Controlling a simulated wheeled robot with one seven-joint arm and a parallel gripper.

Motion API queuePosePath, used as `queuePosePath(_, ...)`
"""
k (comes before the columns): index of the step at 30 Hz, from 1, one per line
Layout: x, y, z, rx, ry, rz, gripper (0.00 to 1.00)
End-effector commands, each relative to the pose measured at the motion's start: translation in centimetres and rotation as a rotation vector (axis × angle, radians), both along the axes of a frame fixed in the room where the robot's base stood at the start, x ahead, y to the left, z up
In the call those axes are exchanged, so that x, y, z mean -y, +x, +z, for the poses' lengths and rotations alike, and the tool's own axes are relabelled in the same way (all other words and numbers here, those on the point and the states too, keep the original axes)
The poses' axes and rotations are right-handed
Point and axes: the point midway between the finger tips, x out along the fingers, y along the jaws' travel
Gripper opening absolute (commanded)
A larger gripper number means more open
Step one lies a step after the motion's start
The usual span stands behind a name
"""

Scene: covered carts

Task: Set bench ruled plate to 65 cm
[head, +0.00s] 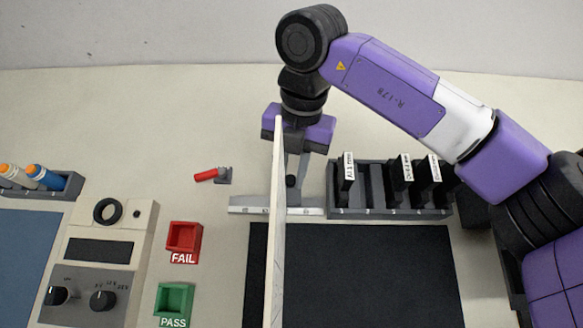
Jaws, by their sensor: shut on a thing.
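A tall, thin cream plate (278,240) stands upright and shows nearly edge-on, so any ruling on its faces is hidden; I take it for the ruled plate. It crosses a low grey rail (245,204) with a pale front strip. My gripper (291,178) points down just behind and to the right of the plate's edge, above the rail. It appears shut on a small dark knob (291,182). The plate hides the left part of my gripper, and the exact contact is unclear.
A grey rack (388,212) with labelled black pieces stands close on the right. A dark mat (370,275) lies in front. On the left are a red lever (206,175), a red FAIL bin (184,237), a green PASS bin (174,299) and an instrument box (140,240).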

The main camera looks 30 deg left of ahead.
Motion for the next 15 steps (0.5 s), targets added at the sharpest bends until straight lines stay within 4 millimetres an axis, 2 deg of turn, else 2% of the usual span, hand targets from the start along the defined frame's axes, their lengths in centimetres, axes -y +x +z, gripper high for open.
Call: queuePosePath(15, -0.48, -0.22, 0.09, 0.0, 0.001, 0.002, 0.0)
